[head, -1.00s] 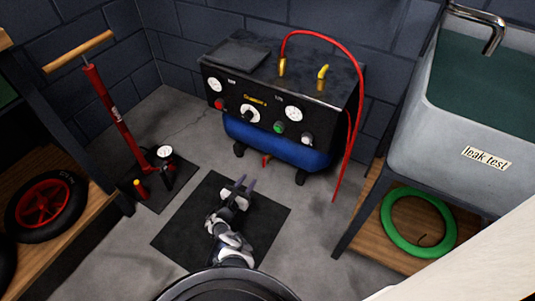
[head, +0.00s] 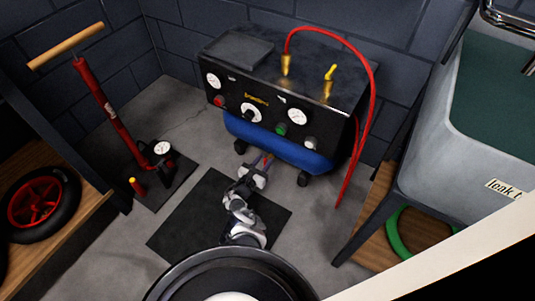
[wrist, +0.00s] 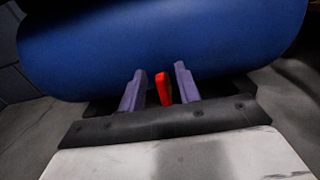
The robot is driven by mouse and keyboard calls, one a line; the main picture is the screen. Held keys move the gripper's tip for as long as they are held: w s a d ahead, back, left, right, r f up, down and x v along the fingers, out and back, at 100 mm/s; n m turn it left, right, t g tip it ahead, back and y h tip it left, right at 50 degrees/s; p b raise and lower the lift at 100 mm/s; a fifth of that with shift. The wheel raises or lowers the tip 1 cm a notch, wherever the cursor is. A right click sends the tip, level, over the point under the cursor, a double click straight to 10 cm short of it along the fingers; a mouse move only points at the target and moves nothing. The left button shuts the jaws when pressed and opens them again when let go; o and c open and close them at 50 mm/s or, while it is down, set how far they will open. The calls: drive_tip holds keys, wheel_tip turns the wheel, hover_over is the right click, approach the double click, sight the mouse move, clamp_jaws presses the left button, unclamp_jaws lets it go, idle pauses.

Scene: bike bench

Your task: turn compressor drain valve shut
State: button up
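The compressor (head: 280,90) stands against the back wall, with a blue tank (head: 275,142) low under its black housing. The red drain valve handle (wrist: 162,87) shows in the wrist view, below the blue tank (wrist: 165,45). My gripper (wrist: 160,85) is open, with one purple finger on each side of the red handle. In the head view my gripper (head: 261,163) reaches under the front of the tank, and the handle there is mostly hidden.
A red hose (head: 370,100) arcs from the compressor top down its right side. A red floor pump (head: 110,110) stands at left, near a bench with a wheel (head: 40,203). A sink (head: 450,150) stands at right. A dark mat (head: 190,222) lies on the floor before the compressor.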

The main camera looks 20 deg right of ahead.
drive_tip(key=shift+w+d, duration=0.35)
drive_tip(key=shift+d, duration=0.1)
drive_tip(key=shift+c, duration=0.3)
clamp_jaws()
drive_tip(key=shift+s+d+f+m, duration=0.1)
drive_tip(key=shift+s+m, duration=0.05)
drive_tip(key=shift+m, duration=0.65)
drive_tip(key=shift+s+d+r+m, duration=0.1)
drive_tip(key=shift+s+m, duration=0.05)
drive_tip(key=shift+m, duration=0.65)
drive_tip(key=shift+s+d+f+m, duration=0.1)
drive_tip(key=shift+s+m, duration=0.05)
drive_tip(key=shift+m, duration=0.65)
drive_tip(key=shift+o, duration=0.3)
unclamp_jaws()
